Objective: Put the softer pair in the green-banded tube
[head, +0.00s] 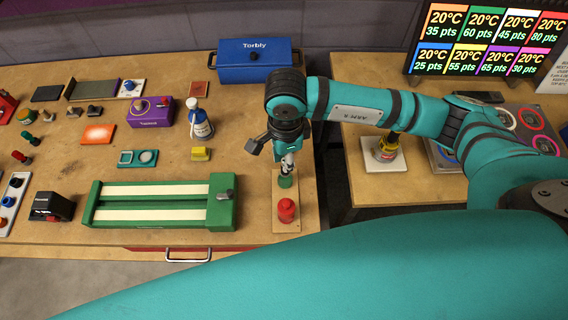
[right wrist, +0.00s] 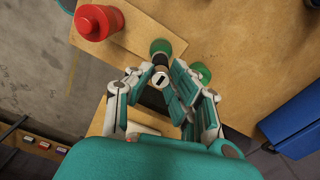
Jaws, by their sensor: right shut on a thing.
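My right gripper (head: 287,162) points down over the narrow board at the table's right end; it also shows in the right wrist view (right wrist: 160,84). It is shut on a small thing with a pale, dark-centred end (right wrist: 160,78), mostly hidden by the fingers. A green round piece (head: 286,182), dark in its middle in the right wrist view (right wrist: 160,47), is just past the fingertips. I cannot tell if they touch. Another green round piece (right wrist: 203,71) is beside the right finger. A green pair (head: 27,137) and a red pair (head: 20,157) lie at the far left.
A red lidded container (head: 287,210) stands on the board's near end. The green-ended track (head: 150,190) lies to its left. A screen (head: 487,42) lists coloured points. A gap separates the right table.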

